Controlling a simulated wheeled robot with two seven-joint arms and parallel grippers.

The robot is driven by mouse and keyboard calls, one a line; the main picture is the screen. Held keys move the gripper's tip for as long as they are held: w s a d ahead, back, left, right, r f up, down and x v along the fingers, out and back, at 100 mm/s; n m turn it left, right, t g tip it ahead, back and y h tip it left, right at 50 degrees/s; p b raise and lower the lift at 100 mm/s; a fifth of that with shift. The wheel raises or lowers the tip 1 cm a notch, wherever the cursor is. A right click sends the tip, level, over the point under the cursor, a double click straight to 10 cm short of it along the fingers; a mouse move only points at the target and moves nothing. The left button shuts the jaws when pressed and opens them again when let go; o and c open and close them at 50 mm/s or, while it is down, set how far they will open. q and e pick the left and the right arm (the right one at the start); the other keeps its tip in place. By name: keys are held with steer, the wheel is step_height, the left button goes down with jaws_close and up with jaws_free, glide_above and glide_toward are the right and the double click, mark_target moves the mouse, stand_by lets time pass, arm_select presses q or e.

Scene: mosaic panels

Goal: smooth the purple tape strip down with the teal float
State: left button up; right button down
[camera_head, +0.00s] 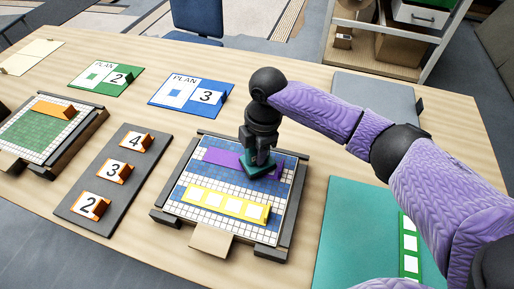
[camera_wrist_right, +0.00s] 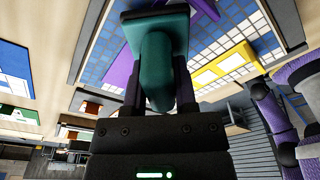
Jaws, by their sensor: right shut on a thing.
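My right gripper (camera_head: 259,155) is shut on the teal float (camera_head: 258,170), whose handle fills the middle of the right wrist view (camera_wrist_right: 157,70). The float is over the right part of the purple tape strip (camera_head: 222,158) and hides some of it. It looks down on the strip, but I cannot tell for sure whether it touches. The strip lies across the far part of the blue and white mosaic panel (camera_head: 232,187). My left gripper is not in view.
A yellow strip with white squares (camera_head: 225,203) lies on the panel's near part. A dark rack with numbered orange blocks (camera_head: 98,213) and a green panel (camera_head: 42,128) stand left. Plan cards (camera_head: 191,94) lie behind. A teal mat (camera_head: 355,235) and grey case (camera_head: 375,98) are right.

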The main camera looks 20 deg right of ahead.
steer(key=shift+f, duration=0.45)
stand_by(1.0)
steer(key=shift+f, duration=0.1)
stand_by(1.3)
